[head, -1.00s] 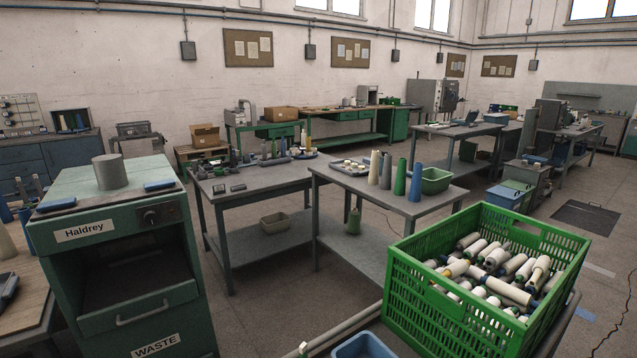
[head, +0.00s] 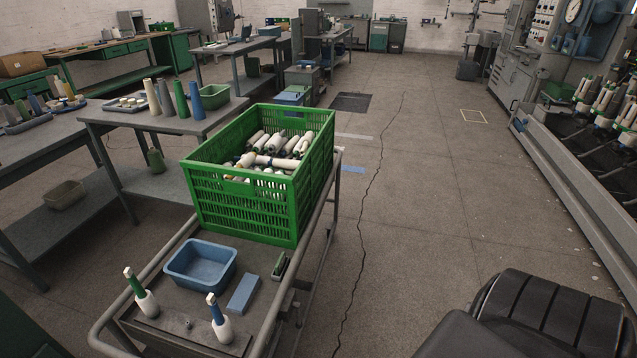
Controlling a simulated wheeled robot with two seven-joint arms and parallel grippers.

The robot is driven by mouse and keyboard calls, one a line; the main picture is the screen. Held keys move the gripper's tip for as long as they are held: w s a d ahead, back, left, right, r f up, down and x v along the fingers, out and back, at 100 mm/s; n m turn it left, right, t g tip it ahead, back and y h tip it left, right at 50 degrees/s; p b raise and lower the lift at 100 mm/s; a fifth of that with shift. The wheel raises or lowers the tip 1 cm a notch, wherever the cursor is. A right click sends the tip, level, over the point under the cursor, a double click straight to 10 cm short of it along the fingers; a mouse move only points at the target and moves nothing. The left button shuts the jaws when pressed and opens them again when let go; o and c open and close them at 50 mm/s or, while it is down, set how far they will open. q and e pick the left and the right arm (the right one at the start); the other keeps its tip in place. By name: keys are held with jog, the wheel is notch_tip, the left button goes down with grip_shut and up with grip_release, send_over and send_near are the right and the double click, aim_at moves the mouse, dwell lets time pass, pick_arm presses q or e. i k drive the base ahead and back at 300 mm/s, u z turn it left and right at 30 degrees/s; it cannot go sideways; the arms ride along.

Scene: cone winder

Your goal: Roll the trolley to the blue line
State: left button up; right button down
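The trolley (head: 255,268) is a grey metal cart with a tubular rail, standing left of centre in the head view. A green crate (head: 245,205) full of yarn tubes sits on its far part. The near part of its top holds a blue tub (head: 200,265), a blue block (head: 243,293) and two small bottles, one with a green neck (head: 146,300) and one with a blue neck (head: 220,325). Neither of my grippers is in view.
A long crack (head: 372,200) runs along the floor right of the trolley. Work tables (head: 110,115) stand close on the left. A machine with bobbins (head: 590,190) lines the right. A dark floor plate (head: 351,102) lies farther back. The middle floor is open.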

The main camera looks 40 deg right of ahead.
aim_at(183, 328)
jog(key=k, duration=0.75)
jog(key=z, duration=1)
jog(key=i, duration=1.05)
jog(key=z, duration=1.3)
jog(key=i, duration=1.9)
jog(key=u, duration=0.45)
jog(key=i, duration=1.2)
jog(key=u, duration=1.4)
jog(key=i, duration=0.6)
jog(key=u, duration=0.55)
